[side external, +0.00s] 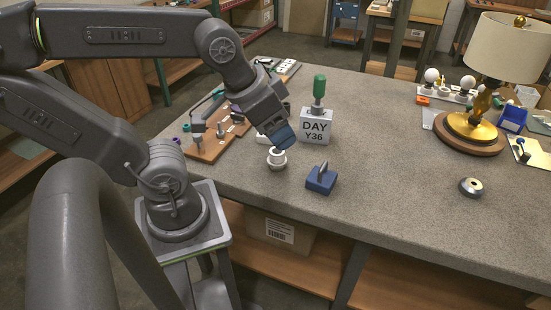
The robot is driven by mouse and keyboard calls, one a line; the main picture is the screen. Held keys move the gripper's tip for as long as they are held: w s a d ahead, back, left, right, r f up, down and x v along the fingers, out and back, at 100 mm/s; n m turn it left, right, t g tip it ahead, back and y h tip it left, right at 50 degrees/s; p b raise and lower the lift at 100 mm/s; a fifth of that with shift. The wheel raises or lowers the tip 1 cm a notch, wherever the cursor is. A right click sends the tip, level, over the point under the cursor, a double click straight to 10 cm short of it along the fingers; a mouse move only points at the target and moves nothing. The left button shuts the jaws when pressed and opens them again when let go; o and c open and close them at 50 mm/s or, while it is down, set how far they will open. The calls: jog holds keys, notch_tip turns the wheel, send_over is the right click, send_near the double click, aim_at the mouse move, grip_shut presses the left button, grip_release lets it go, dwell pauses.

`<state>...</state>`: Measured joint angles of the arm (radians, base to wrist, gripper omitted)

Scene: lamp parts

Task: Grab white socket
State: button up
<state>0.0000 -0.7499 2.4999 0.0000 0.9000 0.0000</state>
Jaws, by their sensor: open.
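The white socket (277,160) stands upright on the grey worktop, near its front edge. It is small and round, with a wider lower part. My gripper (278,143) is directly above it, angled down, with its blue fingertips at or very near the socket's top. The fingers cover part of the upper end of the socket. I cannot tell from this view whether the fingers touch it. The gripper is open.
A blue block (321,180) with a grey peg stands close on the right. A lamp (470,125) stands far right; a metal ring (470,187) lies nearer.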

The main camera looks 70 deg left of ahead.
jog(key=shift+o, duration=0.5)
jog(key=o, duration=0.4)
jog(key=m+g+y, duration=0.4)
jog(key=m, duration=1.7)
send_over(277, 165)
notch_tip(277, 165, down, 19)
jog(key=shift+r, duration=0.15)
jog(key=shift+x, duration=3.15)
